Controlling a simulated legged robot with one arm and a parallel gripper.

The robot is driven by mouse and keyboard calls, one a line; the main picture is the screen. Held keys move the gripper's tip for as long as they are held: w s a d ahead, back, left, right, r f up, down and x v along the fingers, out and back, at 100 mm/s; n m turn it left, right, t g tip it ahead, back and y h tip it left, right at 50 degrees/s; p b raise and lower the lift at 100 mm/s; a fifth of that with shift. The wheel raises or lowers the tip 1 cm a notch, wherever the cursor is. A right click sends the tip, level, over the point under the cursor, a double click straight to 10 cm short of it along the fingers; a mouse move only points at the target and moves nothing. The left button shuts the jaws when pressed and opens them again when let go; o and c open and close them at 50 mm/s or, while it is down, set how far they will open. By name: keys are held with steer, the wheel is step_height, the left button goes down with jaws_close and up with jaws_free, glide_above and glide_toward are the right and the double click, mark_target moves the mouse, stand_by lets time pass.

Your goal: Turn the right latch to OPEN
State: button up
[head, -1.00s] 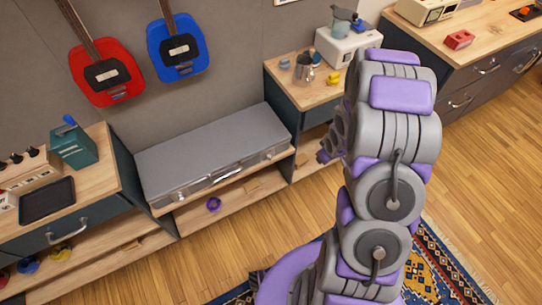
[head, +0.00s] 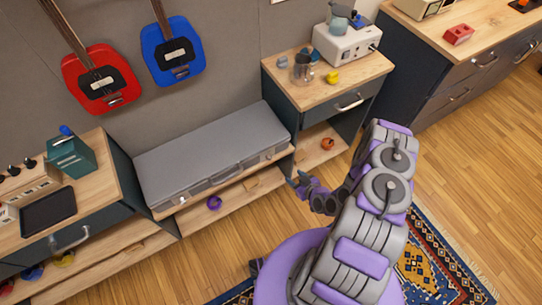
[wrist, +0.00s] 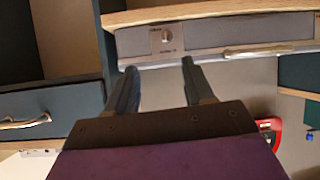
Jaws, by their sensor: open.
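The grey case (head: 215,150) lies shut on the low bench between two cabinets. In the wrist view, which shows the scene upside down, its front face (wrist: 205,38) carries a small metal latch (wrist: 165,37), the right one. Small lettering beside the latch is unreadable. The case handle (wrist: 258,49) is further right in that view. My gripper (head: 299,182) is in front of the case's right end, apart from it. In the wrist view my gripper (wrist: 159,65) is open and empty, its two fingers pointing toward the latch. The latch is too small to make out in the head view.
The right cabinet (head: 322,95) with its drawer handle (head: 348,102) stands close beside the case. The bench shelf below holds a purple ring (head: 214,203). A red guitar (head: 101,84) and blue guitar (head: 172,50) hang behind. Wooden floor (head: 200,265) in front is open.

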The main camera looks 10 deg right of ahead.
mark_target(269, 158)
steer(key=w+a+f+b, duration=0.1)
steer(key=w+a+f, duration=0.1)
steer(key=w, duration=0.3)
steer(key=w+a+f+t+b, duration=0.1)
steer(key=w+a+f, duration=0.1)
steer(key=w, duration=0.2)
steer(key=w+a+f+m+b, duration=0.1)
steer(key=w+a+f, duration=0.1)
steer(key=w, duration=0.3)
steer(key=shift+w+a+f+t, duration=0.3)
steer(key=shift+a+f, duration=0.1)
steer(key=shift+a, duration=0.1)
jaws_close()
stand_by(0.4)
